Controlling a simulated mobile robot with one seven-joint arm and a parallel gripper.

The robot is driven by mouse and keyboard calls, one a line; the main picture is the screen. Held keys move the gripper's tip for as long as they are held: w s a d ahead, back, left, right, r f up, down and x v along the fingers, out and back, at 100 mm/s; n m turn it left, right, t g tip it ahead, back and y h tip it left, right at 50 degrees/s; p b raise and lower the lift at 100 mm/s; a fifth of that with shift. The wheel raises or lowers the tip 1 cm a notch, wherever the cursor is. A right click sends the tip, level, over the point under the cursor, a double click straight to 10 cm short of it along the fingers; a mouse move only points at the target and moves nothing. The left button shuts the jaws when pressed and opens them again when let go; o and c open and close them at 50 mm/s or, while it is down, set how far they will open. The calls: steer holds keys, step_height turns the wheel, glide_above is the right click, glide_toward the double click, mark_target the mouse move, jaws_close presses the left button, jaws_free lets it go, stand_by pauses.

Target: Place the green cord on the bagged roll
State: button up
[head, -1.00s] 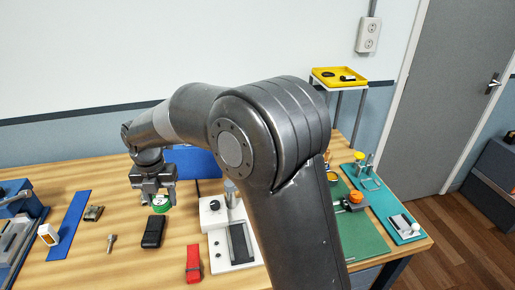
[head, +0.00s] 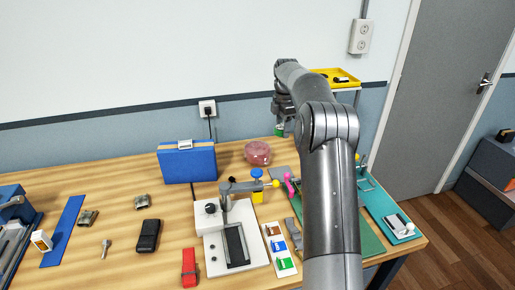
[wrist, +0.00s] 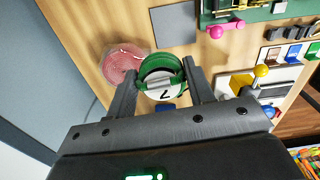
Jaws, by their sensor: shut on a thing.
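The green cord (head: 279,132) is a small green coil with a white face; it also shows close up in the wrist view (wrist: 157,63). My gripper (head: 283,112) is shut on it and holds it up in the air at the back right of the table. The cord sits between the two fingers in the wrist view. The bagged roll (head: 257,153) is a pinkish-red roll in clear wrap on the table's back part, left of my gripper in the head view.
A blue case (head: 187,163) stands left of the roll. In front are a white device (head: 215,245) and a strip of coloured labels (head: 280,250). A grey plate (wrist: 173,25) lies near the roll. A yellow tray (head: 335,78) is behind my arm.

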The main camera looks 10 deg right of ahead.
steer(key=d, duration=0.3)
glide_above(261, 151)
steer(key=shift+m, duration=0.4)
step_height(261, 151, down, 7)
steer(key=shift+w+r, duration=0.1)
steer(key=shift+f, duration=2.05)
steer(key=shift+f, duration=0.15)
steer(key=o, duration=1)
